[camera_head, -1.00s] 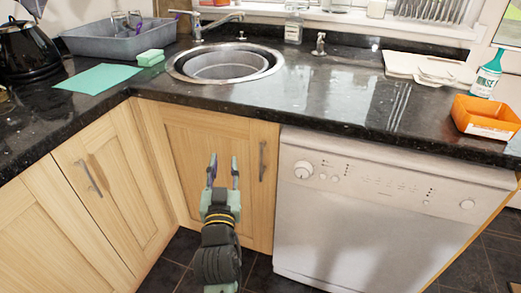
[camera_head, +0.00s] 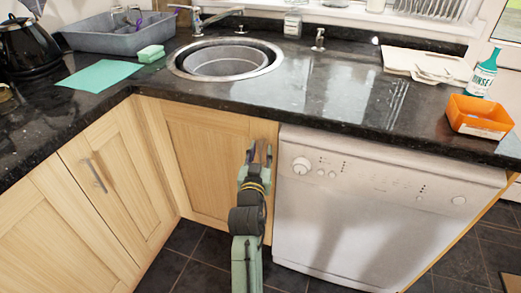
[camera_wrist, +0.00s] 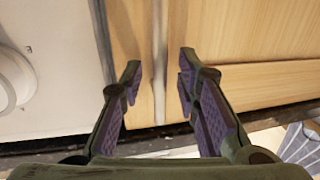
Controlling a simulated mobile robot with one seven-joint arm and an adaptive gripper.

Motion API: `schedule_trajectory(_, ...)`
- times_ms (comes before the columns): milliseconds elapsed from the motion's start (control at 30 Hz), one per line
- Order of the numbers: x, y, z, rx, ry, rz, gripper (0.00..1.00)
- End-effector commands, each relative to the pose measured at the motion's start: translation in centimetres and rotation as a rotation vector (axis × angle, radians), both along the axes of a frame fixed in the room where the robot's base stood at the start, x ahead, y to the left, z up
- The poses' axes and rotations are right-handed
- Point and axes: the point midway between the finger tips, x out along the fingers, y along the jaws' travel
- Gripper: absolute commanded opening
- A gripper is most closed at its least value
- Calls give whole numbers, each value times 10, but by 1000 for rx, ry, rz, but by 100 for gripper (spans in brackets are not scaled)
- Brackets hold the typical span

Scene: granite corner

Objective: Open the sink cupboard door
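The sink cupboard door (camera_head: 205,150) is a pale wood panel under the sink, and it is shut. Its vertical metal handle, near the door's right edge, is mostly hidden behind my gripper (camera_head: 258,152) in the head view. In the wrist view the handle (camera_wrist: 159,60) shows as a grey upright bar between the two fingers of my gripper (camera_wrist: 159,85). The fingers are open, one on each side of the bar, with a visible gap on both sides. I cannot tell how deep the handle sits between them.
The white dishwasher (camera_head: 360,210) stands directly right of the door. Another wood cupboard (camera_head: 115,190) with its own handle is at the left, across the corner. The black granite worktop (camera_head: 290,105) overhangs above, holding the sink (camera_head: 225,60) and an orange box (camera_head: 478,117).

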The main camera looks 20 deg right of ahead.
Motion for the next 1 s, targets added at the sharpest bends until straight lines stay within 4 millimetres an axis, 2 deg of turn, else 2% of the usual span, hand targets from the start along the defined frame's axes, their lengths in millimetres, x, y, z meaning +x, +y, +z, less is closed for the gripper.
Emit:
schedule_trajectory(300,2,-1,-1,0,1,0,29)
schedule_trajectory(733,2,-1,0,-1,0,0,0)
schedule_trajectory(1000,2,-1,0,-1,0,0,0)
